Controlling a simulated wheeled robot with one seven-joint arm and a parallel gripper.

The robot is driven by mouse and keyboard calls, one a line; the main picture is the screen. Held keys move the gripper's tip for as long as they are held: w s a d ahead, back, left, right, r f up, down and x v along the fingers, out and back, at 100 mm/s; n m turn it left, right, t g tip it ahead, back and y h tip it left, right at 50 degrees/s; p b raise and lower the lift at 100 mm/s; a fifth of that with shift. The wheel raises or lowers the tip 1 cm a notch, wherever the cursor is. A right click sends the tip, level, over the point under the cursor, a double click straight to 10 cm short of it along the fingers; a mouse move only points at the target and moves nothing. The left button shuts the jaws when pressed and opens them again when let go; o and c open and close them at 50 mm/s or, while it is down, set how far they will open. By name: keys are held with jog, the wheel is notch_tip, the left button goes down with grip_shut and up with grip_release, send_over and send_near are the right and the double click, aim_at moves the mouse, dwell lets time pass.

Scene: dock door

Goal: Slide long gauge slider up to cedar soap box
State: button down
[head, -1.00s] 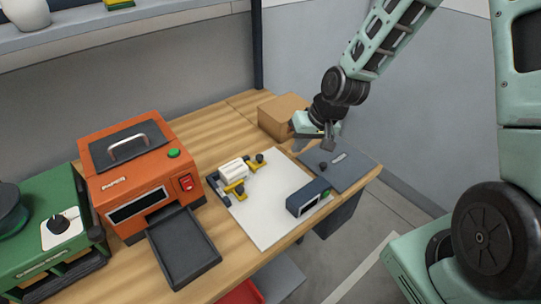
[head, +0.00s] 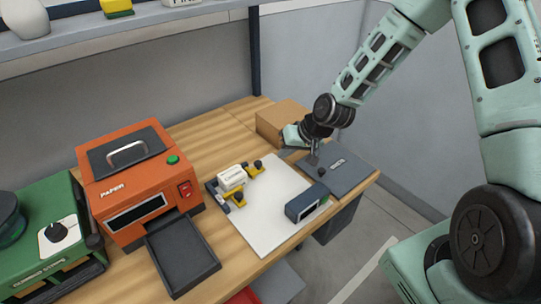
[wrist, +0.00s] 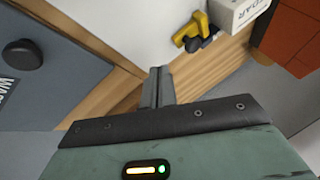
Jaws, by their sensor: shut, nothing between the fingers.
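The cedar soap box (head: 232,177) is a small white block with dark lettering, seated by the gauge on the white board; its edge also shows in the wrist view (wrist: 238,14). Two yellow gauge pieces with dark knobs sit beside it, one at its right end (head: 254,168) and one at its near side (head: 238,198). I cannot tell which is the long gauge slider. One yellow piece shows in the wrist view (wrist: 192,32), close to the box. My gripper (head: 314,158) is shut and empty, right of the gauge and apart from it; its fingers (wrist: 157,88) point toward the board.
A grey-blue panel (head: 345,176) with a black knob lies under my gripper. A dark block (head: 305,203) stands on the white board (head: 268,232). A cardboard box (head: 281,121) stands behind my gripper. An orange machine (head: 140,180) with a dark tray is at left.

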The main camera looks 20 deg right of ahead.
aim_at(251, 171)
jog(key=shift+w+a+f+p, duration=0.2)
jog(key=shift+a+f+p, duration=0.1)
jog(key=shift+a, duration=0.4)
jog(key=shift+w+a+f+p, duration=0.15)
jog(key=shift+a+f+p, duration=0.15)
jog(key=shift+a, duration=0.45)
jog(key=shift+w+a+f+p, duration=0.25)
jog(key=shift+a+f, duration=0.1)
jog(key=shift+a, duration=0.35)
jog(key=shift+s+a+b, duration=0.15)
jog(key=shift+s+a, duration=0.1)
jog(key=shift+a, duration=0.35)
jog(key=shift+s+a+b, duration=0.15)
jog(key=shift+s+a, duration=0.05)
jog(key=shift+a, duration=0.45)
jog(key=shift+s+a+b, duration=0.15)
jog(key=shift+s+a, duration=0.1)
jog(key=shift+a, duration=0.35)
